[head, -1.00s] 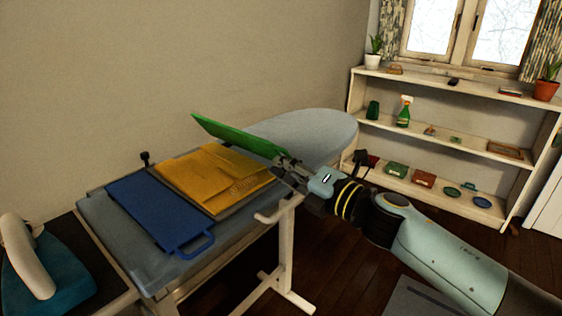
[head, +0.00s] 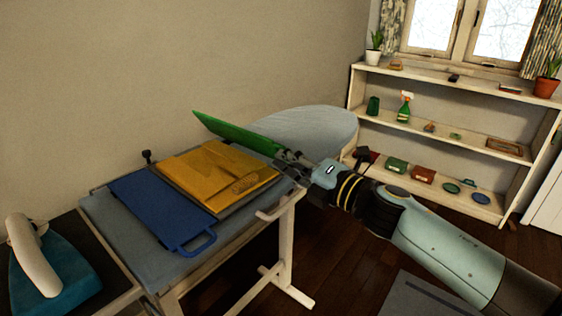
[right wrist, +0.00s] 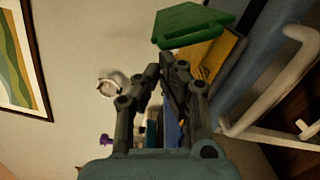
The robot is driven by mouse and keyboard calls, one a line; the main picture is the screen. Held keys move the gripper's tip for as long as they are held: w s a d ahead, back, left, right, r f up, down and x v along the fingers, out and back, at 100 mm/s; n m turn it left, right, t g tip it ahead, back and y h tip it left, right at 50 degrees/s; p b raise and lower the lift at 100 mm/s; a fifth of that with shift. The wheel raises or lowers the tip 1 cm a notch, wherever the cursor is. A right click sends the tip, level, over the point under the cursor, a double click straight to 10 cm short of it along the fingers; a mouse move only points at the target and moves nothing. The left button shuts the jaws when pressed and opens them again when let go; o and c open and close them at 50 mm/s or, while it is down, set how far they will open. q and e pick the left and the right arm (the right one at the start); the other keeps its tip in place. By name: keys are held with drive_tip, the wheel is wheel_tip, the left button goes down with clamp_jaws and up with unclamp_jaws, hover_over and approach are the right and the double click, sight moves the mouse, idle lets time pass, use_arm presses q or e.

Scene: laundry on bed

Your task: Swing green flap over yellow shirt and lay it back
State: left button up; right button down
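The green flap (head: 236,134) is raised and tilted at the far side of the folding board, apart from the yellow shirt. The yellow shirt (head: 212,172) lies folded and flat on the board's middle. The blue flap (head: 160,208) lies flat on the near left, its handle toward the front. My right gripper (head: 284,160) is at the green flap's right end. In the right wrist view its fingertips (right wrist: 161,66) are close together just below the green flap (right wrist: 192,26). Whether they pinch its edge cannot be told. My left gripper is out of view.
The board lies on a grey-blue ironing board (head: 310,132), whose far end is free. A teal iron (head: 62,272) stands at the near left. A wall runs behind. A white shelf (head: 425,130) with small items stands at the right.

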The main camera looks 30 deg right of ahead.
drive_tip(key=w+d+r+m+p, duration=0.2)
drive_tip(key=w+d+m+p, duration=0.1)
drive_tip(key=d+m+p, duration=0.65)
drive_tip(key=w+d+f+m+g+b, duration=0.1)
drive_tip(key=w+d+f+m+b, duration=0.1)
drive_tip(key=f+m, duration=0.5)
drive_tip(key=d+m+b, duration=0.1)
drive_tip(key=d+m, duration=0.1)
drive_tip(key=m, duration=0.3)
drive_tip(key=shift+w+d+f+y+b, duration=0.15)
drive_tip(key=shift+y+b, duration=0.15)
drive_tip(key=shift+y, duration=0.1)
drive_tip(key=shift+f+m, duration=0.1)
drive_tip(key=shift+m, duration=0.15)
idle(0.5)
